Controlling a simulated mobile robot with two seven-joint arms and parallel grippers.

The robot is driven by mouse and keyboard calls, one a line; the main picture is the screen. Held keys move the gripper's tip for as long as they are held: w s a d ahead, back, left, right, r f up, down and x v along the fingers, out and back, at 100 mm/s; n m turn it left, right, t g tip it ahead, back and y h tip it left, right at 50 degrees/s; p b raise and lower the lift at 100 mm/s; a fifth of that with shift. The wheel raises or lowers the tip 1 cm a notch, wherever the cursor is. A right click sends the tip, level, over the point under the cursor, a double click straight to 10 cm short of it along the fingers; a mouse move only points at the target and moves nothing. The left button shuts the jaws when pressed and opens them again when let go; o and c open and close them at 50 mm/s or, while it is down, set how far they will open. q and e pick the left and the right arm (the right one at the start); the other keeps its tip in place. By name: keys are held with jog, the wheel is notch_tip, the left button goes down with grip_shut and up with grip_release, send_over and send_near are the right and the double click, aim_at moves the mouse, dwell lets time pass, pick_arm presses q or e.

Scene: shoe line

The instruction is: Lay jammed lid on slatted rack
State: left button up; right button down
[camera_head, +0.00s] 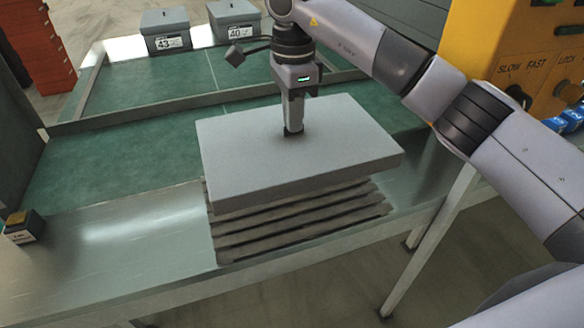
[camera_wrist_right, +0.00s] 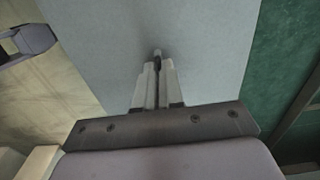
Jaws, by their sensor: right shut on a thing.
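The jammed lid (camera_head: 265,165) is a flat grey slab. My right gripper (camera_head: 293,132) is shut on a small knob at the middle of its top. The lid is level and covers the back part of the slatted rack (camera_head: 300,232), whose dark slats show below its front edge. I cannot tell whether the lid touches the rack or hovers just above it. In the right wrist view the lid (camera_wrist_right: 205,60) lies below the fingers (camera_wrist_right: 158,62), which close on the knob.
The rack stands on a metal ledge (camera_head: 120,235) in front of a green belt (camera_head: 110,165). Two grey lidded boxes, one marked 43 (camera_head: 165,32) and one marked 40 (camera_head: 234,20), stand at the back. A yellow control panel (camera_head: 500,40) is at the right. A small dark block (camera_head: 22,228) sits at the left.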

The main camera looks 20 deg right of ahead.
notch_tip(320, 180, down, 12)
jog(key=shift+r, duration=0.1)
jog(key=shift+f, duration=0.25)
jog(key=shift+f, duration=0.15)
jog(key=c, duration=1.3)
grip_release()
jog(key=shift+o, duration=0.2)
jog(key=shift+r, duration=0.2)
